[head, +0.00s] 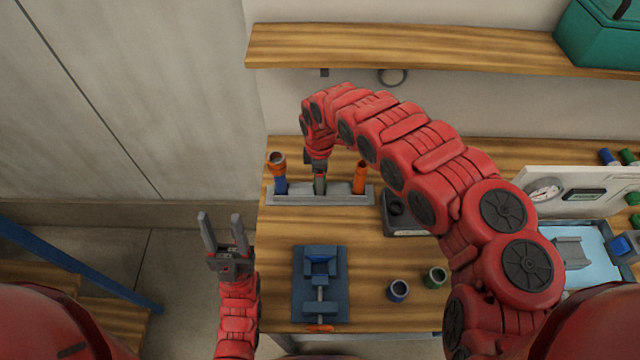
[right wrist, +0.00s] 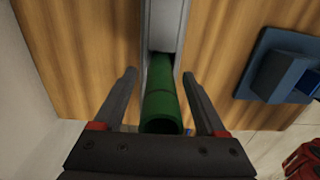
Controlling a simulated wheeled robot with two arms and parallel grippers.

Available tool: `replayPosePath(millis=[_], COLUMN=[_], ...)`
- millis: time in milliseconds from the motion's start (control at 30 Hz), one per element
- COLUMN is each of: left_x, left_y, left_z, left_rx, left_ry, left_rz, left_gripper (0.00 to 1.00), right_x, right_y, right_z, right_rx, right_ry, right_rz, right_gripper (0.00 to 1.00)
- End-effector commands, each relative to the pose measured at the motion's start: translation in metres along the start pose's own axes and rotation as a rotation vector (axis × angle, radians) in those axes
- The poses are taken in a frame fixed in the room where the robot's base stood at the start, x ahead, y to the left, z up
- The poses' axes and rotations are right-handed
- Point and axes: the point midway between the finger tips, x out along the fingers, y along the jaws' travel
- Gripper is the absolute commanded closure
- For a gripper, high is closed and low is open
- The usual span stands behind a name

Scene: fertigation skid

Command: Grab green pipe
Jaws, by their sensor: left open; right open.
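The green pipe (head: 320,184) stands in a grey rack (head: 300,200) on the wooden table, its upper part hidden by my right gripper (head: 318,165) in the head view. In the right wrist view, the green pipe (right wrist: 163,105) lies between the two fingers of my right gripper (right wrist: 159,73). The fingers are open, one on each side, with a visible gap to the pipe. My left gripper (head: 220,218) is open and empty, left of the table's edge.
A blue fixture (head: 320,285), a blue cup (head: 398,290) and a green cup (head: 434,277) are nearer. A wooden shelf (head: 400,45) hangs behind.

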Motion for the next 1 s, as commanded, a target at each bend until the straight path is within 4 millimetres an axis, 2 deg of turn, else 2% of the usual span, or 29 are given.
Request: replayPosePath(millis=[33, 233, 267, 600, 667, 1000], left_x=[-0.0074, -0.0044, -0.0044, -0.0044, -0.0044, -0.005], left_y=[0.0004, 0.0002, 0.0002, 0.0002, 0.0002, 0.0003], left_z=[0.0012, 0.0006, 0.0006, 0.0007, 0.0006, 0.0008], left_rx=[0.0, 0.0, 0.0, 0.0, 0.0, 0.0], left_ry=[0.0, 0.001, 0.001, 0.0, 0.001, 0.0], left_rz=[0.0, 0.0, 0.0, 0.0, 0.0, 0.0], left_gripper=[0.5, 0.5, 0.5, 0.5, 0.5, 0.5], right_x=[0.0086, 0.0055, 0.0055, 0.0056, 0.0056, 0.0048], right_y=[0.0, 0.0004, 0.0002, 0.0002, 0.0002, 0.0003], right_z=[0.0, 0.0006, 0.0006, 0.0009, 0.0009, 0.0009], right_rx=[0.0, 0.001, 0.001, 0.001, 0.001, 0.002], right_ry=[0.0, -0.001, -0.001, -0.001, -0.001, -0.001], right_rz=[0.0, 0.0, 0.0, 0.0, 0.0, 0.0], right_gripper=[0.26, 0.26, 0.3, 0.91, 1.0, 1.0])
